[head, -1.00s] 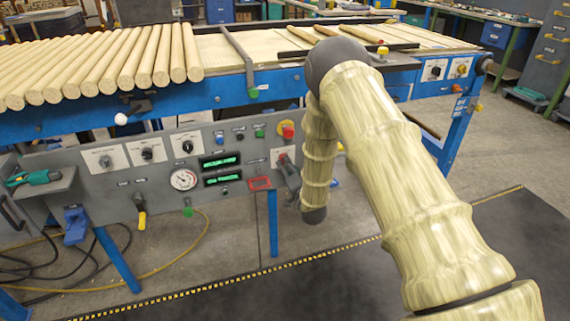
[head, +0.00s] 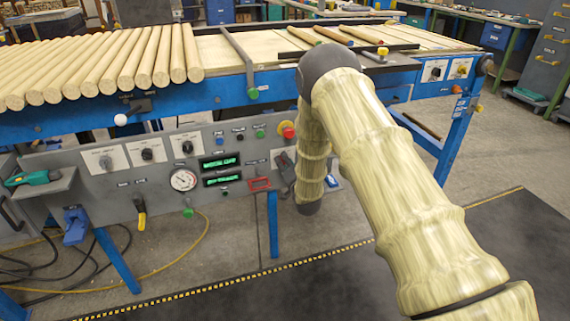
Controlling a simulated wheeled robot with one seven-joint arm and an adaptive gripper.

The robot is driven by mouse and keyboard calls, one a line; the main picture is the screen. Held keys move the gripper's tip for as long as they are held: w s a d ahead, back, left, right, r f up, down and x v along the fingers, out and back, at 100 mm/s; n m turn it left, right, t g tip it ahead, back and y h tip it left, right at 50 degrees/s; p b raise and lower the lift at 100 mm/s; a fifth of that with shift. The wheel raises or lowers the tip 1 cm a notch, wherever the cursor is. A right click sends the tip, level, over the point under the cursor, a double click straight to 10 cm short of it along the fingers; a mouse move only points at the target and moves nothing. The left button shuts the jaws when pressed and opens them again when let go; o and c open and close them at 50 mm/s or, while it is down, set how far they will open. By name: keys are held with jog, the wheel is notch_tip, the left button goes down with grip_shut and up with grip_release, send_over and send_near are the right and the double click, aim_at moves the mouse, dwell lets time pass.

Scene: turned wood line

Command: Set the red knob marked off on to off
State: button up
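A white plate (head: 275,153) is on the grey control panel (head: 226,207), right of the displays and below the red mushroom button. My gripper (head: 283,158) is dark, seen small beside my arm, and its tip is in front of this plate. It covers most of the plate, so no red knob shows clearly there and its setting cannot be read. I cannot tell whether the gripper touches anything, or whether its fingers are open or shut.
A red mushroom button (head: 288,131) on yellow sits just above my gripper. A red frame (head: 260,184) is below left. Black knobs (head: 187,147), a gauge (head: 183,180) and green displays (head: 221,162) are further left. Wooden rods (head: 120,62) lie on the conveyor above.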

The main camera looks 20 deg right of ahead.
jog(key=shift+n, duration=0.5)
jog(key=n, duration=0.3)
jog(key=shift+n, duration=0.4)
jog(key=n, duration=0.4)
jog(key=shift+n, duration=0.3)
jog(key=n, duration=0.4)
jog(key=shift+d+f+b, duration=0.1)
jog(key=shift+b, duration=0.2)
jog(key=shift+n+b, duration=0.3)
jog(key=shift+n, duration=1.9)
jog(key=shift+d, duration=0.1)
jog(key=o, duration=1)
jog(key=shift+s, duration=0.1)
